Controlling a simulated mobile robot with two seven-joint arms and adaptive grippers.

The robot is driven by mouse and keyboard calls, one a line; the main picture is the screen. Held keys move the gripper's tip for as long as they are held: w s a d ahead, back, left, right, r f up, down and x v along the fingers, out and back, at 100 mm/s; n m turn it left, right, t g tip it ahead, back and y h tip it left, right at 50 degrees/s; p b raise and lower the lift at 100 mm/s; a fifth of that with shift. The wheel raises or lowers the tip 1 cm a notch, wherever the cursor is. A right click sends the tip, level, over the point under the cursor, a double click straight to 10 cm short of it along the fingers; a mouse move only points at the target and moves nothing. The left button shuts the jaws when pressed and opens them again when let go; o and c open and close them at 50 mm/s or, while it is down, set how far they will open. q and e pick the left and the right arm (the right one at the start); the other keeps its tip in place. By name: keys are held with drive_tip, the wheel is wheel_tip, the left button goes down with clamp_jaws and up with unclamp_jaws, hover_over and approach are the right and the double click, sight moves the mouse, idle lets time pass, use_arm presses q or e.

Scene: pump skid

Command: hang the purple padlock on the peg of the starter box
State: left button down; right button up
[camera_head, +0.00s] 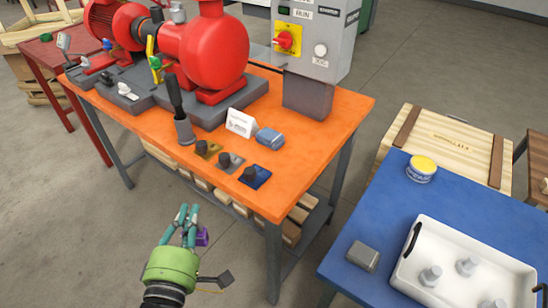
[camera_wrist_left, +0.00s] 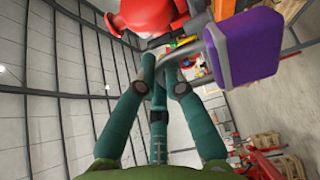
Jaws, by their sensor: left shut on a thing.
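The purple padlock (camera_head: 202,237) hangs at my left gripper (camera_head: 187,212), in front of and below the orange bench's near edge. In the left wrist view, the padlock's purple body (camera_wrist_left: 243,48) is at the upper right, and its grey shackle runs to the fingers of my left gripper (camera_wrist_left: 160,72), which are shut on it. The grey starter box (camera_head: 318,42) stands at the back right of the bench on a grey post. It carries a red and yellow switch (camera_head: 288,40). I cannot clearly make out its peg. My right gripper is not in view.
The orange bench (camera_head: 335,115) holds a red pump (camera_head: 210,45), a white card, a blue-grey block and several knobs on coloured plates. A blue table (camera_head: 455,190) with a white tray (camera_head: 405,285) stands at the right. Open floor lies between my left gripper and the bench.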

use_arm(q)
drive_tip(key=d+r+m+g+h, duration=0.2)
drive_tip(key=d+r+m+h, duration=0.2)
drive_tip(key=d, duration=0.6)
drive_tip(key=d+r+m+g+h, duration=0.2)
drive_tip(key=d+r+m+h, duration=0.2)
drive_tip(key=d+h, duration=0.3)
drive_tip(key=d, duration=0.2)
drive_tip(key=shift+s+d+r+g, duration=0.35)
drive_tip(key=shift+r+g, duration=0.05)
drive_tip(key=w+a+f, duration=0.1)
drive_tip(key=w+f, duration=0.2)
drive_tip(key=w+a+f+b, duration=0.1)
drive_tip(key=w+f, duration=0.3)
drive_tip(key=w+a+f, duration=0.1)
drive_tip(key=w+f, duration=0.2)
drive_tip(key=w, duration=0.1)
drive_tip(key=shift+w+a+f, duration=0.1)
drive_tip(key=shift+a+f, duration=0.1)
drive_tip(key=shift+f, duration=0.05)
drive_tip(key=shift+f+b, duration=0.1)
drive_tip(key=shift+b, duration=0.2)
drive_tip(key=shift+f, duration=0.15)
